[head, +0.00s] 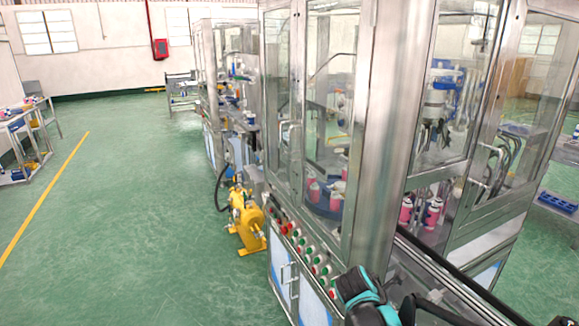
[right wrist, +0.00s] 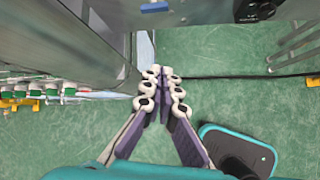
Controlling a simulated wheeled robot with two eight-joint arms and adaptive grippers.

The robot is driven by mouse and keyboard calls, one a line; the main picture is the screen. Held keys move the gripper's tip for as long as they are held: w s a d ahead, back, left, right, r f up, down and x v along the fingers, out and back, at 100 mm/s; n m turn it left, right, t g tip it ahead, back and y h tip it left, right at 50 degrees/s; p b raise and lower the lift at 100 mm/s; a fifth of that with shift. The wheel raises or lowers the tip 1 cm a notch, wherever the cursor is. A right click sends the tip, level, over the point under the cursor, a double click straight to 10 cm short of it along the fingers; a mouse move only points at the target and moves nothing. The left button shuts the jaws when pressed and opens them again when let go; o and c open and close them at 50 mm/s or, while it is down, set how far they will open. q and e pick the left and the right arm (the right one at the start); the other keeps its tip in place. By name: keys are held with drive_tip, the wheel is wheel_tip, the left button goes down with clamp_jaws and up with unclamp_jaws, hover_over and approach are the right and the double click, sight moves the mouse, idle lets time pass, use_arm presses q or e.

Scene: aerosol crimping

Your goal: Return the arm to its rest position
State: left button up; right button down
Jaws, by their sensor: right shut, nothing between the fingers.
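My right gripper (right wrist: 163,76) shows in the right wrist view with its pale, jointed fingers together and nothing between them. Its tips point toward the top of the picture, over the green floor and close to the grey metal machine frame (right wrist: 75,45). In the head view, a teal and black part of my arm shows at the bottom right, in front of the crimping machine (head: 385,110); I cannot make out fingertips there. My left gripper is not in view.
Coloured push buttons (head: 305,250) line the machine's front edge. A yellow pump (head: 247,220) stands on the floor beside it. Pink cans (head: 432,212) stand inside the glass enclosure. A dark cable (right wrist: 245,77) crosses the floor. The green floor (head: 130,210) at left is clear.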

drive_tip(key=s+a+m+t+y, duration=0.1)
drive_tip(key=s+a+m+y, duration=0.2)
drive_tip(key=s+a+m, duration=0.2)
drive_tip(key=s+a+f+m+t+y+b, duration=0.1)
drive_tip(key=s+a+m+t+y, duration=0.1)
drive_tip(key=s+a+m, duration=0.4)
drive_tip(key=s+m+y, duration=0.1)
drive_tip(key=s+m, duration=0.3)
drive_tip(key=m, duration=0.4)
drive_tip(key=shift+s+f+y, duration=0.15)
drive_tip(key=shift+s+y, duration=0.25)
